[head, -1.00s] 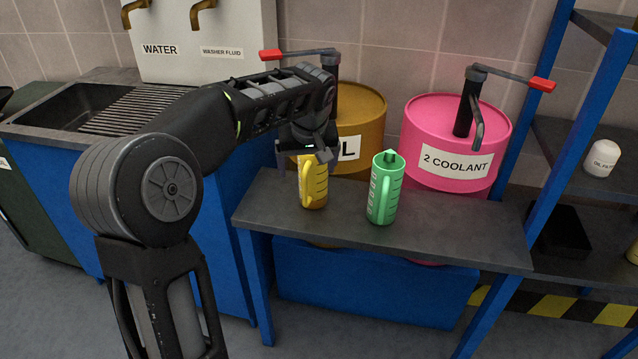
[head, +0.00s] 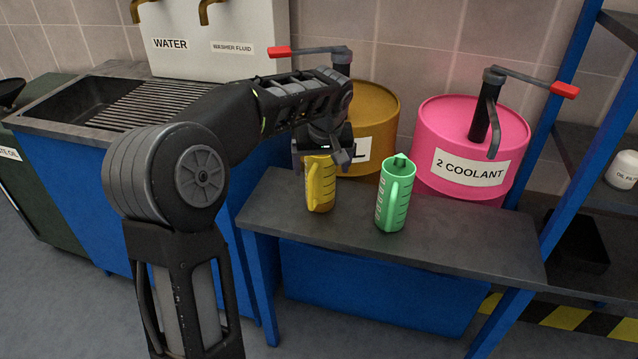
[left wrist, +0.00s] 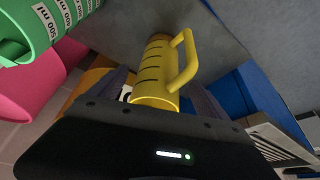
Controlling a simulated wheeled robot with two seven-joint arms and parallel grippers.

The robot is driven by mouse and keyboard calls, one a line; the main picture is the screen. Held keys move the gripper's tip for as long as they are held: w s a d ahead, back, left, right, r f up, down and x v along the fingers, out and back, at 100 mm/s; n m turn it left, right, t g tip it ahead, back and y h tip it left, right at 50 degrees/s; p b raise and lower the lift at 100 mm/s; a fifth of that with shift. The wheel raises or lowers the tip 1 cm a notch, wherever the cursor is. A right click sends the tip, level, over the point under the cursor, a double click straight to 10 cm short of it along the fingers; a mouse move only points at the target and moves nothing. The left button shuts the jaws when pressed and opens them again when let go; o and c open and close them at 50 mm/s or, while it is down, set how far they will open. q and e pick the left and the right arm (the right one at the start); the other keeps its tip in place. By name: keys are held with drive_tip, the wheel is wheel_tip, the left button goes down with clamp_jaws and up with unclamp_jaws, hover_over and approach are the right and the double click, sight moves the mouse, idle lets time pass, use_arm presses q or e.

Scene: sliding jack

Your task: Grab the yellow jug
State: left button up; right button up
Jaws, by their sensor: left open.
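The yellow jug (head: 320,185) stands upright on the dark bench, left of the green jug (head: 393,196). My left gripper (head: 326,156) is over the top of the yellow jug, and its fingers are partly hidden in the head view. In the left wrist view the yellow jug (left wrist: 158,72) lies between the two open fingers, with its handle toward the right of the picture. I cannot tell whether the fingers touch it. The green jug also shows at the upper left of that view (left wrist: 40,30). My right gripper is in neither view.
The bench (head: 455,245) has bare room right of the green jug. Behind it stand an ochre drum (head: 380,112) and a pink coolant drum (head: 470,130), each with a pump and red-ended lever. A sink (head: 75,100) is at left, a blue shelf frame (head: 575,150) at right.

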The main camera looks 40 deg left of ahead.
sight(321, 174)
use_arm(q)
drive_tip(key=shift+x, duration=2.6)
drive_tip(key=shift+w, duration=0.15)
drive_tip(key=shift+r, duration=0.1)
drive_tip(key=c, duration=1.9)
drive_tip(key=shift+o, duration=0.2)
drive_tip(key=shift+s+d+r, duration=0.25)
drive_tip(key=shift+r, duration=0.1)
drive_tip(key=s+d+r, duration=0.7)
drive_tip(key=s+d, duration=0.1)
drive_tip(key=s, duration=0.2)
drive_tip(key=shift+d+r+b, duration=0.15)
drive_tip(key=shift+d+b, duration=0.25)
